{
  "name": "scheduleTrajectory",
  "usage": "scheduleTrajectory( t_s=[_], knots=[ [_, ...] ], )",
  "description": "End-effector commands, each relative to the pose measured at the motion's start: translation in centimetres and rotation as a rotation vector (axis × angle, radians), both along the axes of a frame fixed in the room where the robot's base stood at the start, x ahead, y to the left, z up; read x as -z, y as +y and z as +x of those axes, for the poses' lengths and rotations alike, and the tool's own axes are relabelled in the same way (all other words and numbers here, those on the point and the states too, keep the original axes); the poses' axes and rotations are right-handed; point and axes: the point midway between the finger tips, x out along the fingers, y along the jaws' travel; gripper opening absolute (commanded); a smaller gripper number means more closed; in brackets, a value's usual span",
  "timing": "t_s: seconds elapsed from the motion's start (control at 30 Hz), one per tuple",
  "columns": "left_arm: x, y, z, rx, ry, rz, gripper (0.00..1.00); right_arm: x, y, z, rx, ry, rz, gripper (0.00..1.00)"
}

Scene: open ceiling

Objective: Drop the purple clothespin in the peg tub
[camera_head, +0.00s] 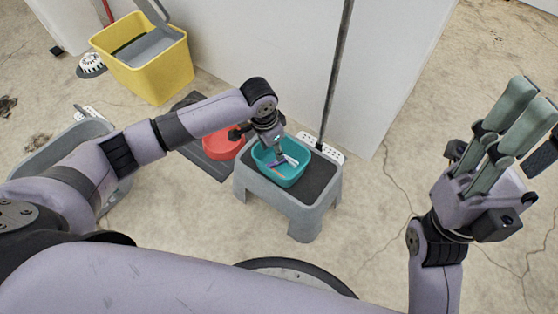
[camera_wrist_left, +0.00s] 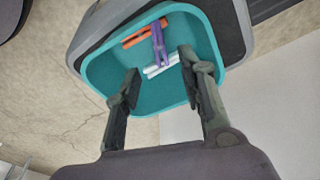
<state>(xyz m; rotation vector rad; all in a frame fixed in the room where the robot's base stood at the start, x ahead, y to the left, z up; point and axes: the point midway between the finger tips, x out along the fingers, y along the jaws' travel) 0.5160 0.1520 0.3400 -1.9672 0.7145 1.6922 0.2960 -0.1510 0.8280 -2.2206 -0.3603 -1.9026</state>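The teal peg tub (camera_head: 262,172) stands on a grey step stool; its floor and walls also show in the left wrist view (camera_wrist_left: 98,68). Inside lie an orange peg (camera_wrist_left: 135,38), a white peg (camera_wrist_left: 153,71) and the purple clothespin (camera_wrist_left: 158,42). The purple clothespin lies crosswise, overlapping the orange and white pegs. My left gripper (camera_wrist_left: 160,64) is open, its fingers apart over the tub, with nothing gripped between them. In the head view, the left gripper (camera_head: 278,152) points down into the tub. My right gripper (camera_head: 533,98) is open and empty, raised at the right.
The grey stool (camera_head: 300,213) has a dark top. A red bowl (camera_head: 221,147) sits left of it on a dark mat. A yellow bin (camera_head: 150,77) and a grey tub (camera_head: 47,153) stand farther left. A white wall and pole rise behind the stool.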

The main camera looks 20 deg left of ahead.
Motion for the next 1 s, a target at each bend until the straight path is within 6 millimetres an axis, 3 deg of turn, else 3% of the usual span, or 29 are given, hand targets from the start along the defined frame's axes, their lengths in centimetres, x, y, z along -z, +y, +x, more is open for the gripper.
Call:
scheduleTrajectory(
  t_s=[0.37, 0.8, 1.0],
  knots=[
    [-0.7, 0.0, 0.0, 0.000, -0.002, -0.001, 0.39, 0.0, 0.0, 0.0, 0.000, 0.001, 0.001, 0.40],
    [-9.1, 0.9, -1.0, 0.001, -0.004, 0.000, 0.39, 0.0, 0.0, 0.0, 0.000, 0.001, 0.000, 0.40],
    [-11.4, 1.1, -1.3, 0.000, -0.002, -0.001, 0.39, 0.0, 0.0, 0.0, 0.000, 0.000, 0.000, 0.40]
  ],
)
